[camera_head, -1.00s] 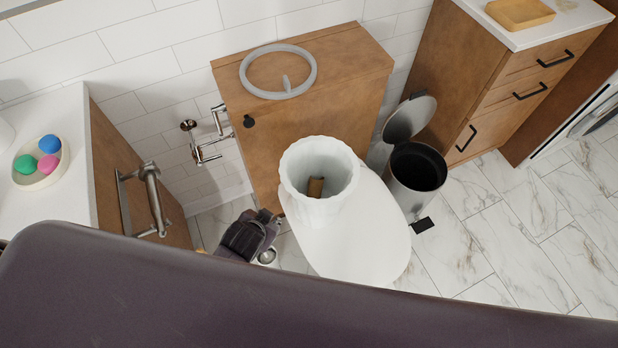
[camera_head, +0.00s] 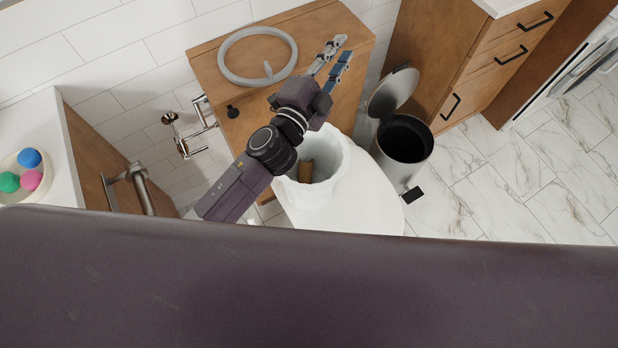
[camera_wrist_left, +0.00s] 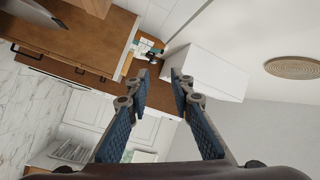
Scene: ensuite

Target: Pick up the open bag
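The open bag (camera_head: 328,165) is white with a wavy rim and stands open on the white toilet lid (camera_head: 360,210). A brown object (camera_head: 305,170) shows inside it. My left gripper (camera_head: 341,48) is above and beyond the bag, over the wooden cabinet top. Its wrist covers the left part of the bag's rim. In the left wrist view the gripper's two fingers (camera_wrist_left: 160,76) are apart with nothing between them, and the bag is not in that view. My right gripper is not in view.
A grey ring (camera_head: 257,57) lies on the wooden cabinet (camera_head: 215,62). A metal paper holder (camera_head: 180,135) is at left. The marble floor at right is clear.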

